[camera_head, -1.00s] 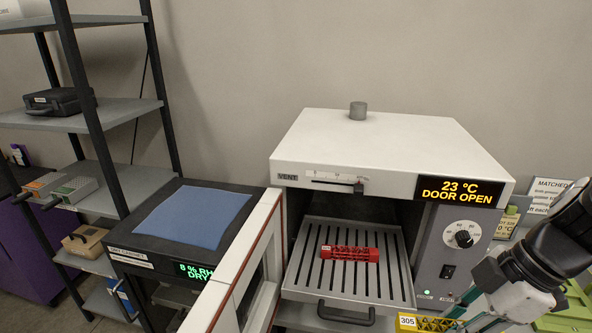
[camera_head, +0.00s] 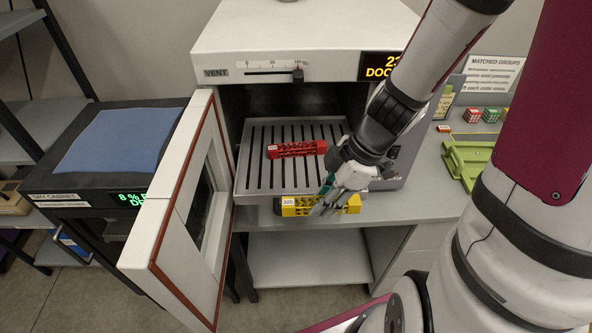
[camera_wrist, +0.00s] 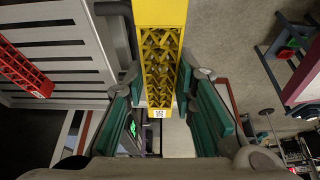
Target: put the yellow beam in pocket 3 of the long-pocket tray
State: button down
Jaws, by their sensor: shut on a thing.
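The yellow lattice beam (camera_head: 349,204), with a white tag marked 305 at its left end, is held roughly level in front of the oven's rack. My gripper (camera_head: 330,195) is shut on it near its middle. A green tray (camera_head: 465,163) lies on the bench at the right, partly hidden by my arm. Its pockets and any numbers cannot be made out.
The oven door (camera_head: 180,215) stands open to the left. A red lattice beam (camera_head: 297,149) lies on the slotted rack (camera_head: 253,183). A dry cabinet (camera_head: 108,150) is at the far left.

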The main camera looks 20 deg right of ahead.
send_over(295, 181)
jog(key=d, duration=0.1)
jog(key=shift+s+d+f, duration=0.15)
jog(key=shift+s+f, duration=0.15)
jog(key=shift+f, duration=0.3)
jog(key=shift+f+p, duration=0.35)
jog(key=shift+f, duration=1.4)
jog(key=shift+f, duration=0.15)
jog(key=c, duration=1.3)
grip_release()
jog(key=shift+c, duration=0.2)
jog(key=b+v, duration=0.1)
jog(key=v, duration=1)
jog(key=s+a+r+m+t+h, duration=0.2)
jog(key=s+r+m, duration=0.5)
jog(key=s+r, duration=0.1)
jog(key=s+a+r+m+t+h, duration=0.2)
jog(key=s+r+m, duration=0.5)
jog(key=s, duration=0.2)
jog(key=shift+s+a+r, duration=0.25)
jog(key=shift+s+r, duration=0.05)
jog(key=shift+r, duration=0.1)
